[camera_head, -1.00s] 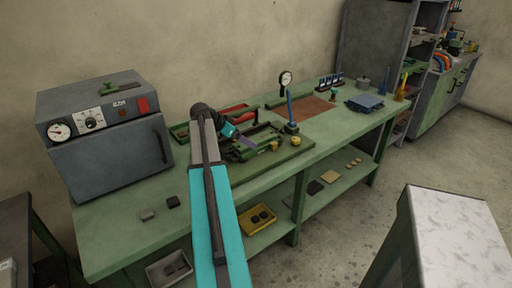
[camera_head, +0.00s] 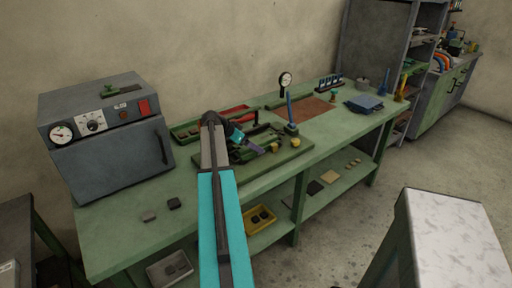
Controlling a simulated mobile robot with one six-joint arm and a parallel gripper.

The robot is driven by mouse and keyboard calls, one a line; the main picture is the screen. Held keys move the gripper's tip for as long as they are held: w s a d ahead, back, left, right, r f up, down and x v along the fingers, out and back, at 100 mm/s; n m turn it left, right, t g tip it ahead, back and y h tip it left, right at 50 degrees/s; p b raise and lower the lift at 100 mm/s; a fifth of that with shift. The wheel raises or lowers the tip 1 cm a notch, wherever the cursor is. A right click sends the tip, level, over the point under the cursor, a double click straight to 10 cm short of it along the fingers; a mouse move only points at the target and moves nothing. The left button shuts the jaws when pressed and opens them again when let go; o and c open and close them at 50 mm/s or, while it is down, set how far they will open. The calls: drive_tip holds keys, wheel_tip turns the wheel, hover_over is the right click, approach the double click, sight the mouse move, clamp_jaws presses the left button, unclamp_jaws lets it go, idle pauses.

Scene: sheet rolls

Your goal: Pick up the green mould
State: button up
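A green metal piece that looks like the mould (camera_head: 272,148) lies on the green board (camera_head: 283,164) on the workbench, partly hidden by my arm and wrist. A second small green piece with a handle (camera_head: 122,90) lies on top of the grey oven; I cannot tell for certain which is the mould. My gripper (camera_head: 250,143) is at the end of my teal arm, over the left part of the board and close to the green piece. Its fingers are small and partly hidden, so I cannot see whether they are open, or touching anything.
The grey oven (camera_head: 112,145) stands at the bench's left end. A red-handled tool (camera_head: 233,112) lies behind my wrist. A blue post (camera_head: 290,110) and dial gauge (camera_head: 285,82) stand to the right. A white-topped table (camera_head: 455,240) is at right.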

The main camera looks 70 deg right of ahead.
drive_tip(key=shift+x, duration=1.2)
drive_tip(key=c, duration=2.2)
drive_tip(key=shift+o, duration=0.2)
drive_tip(key=shift+d+r, duration=0.15)
drive_tip(key=shift+r, duration=0.05)
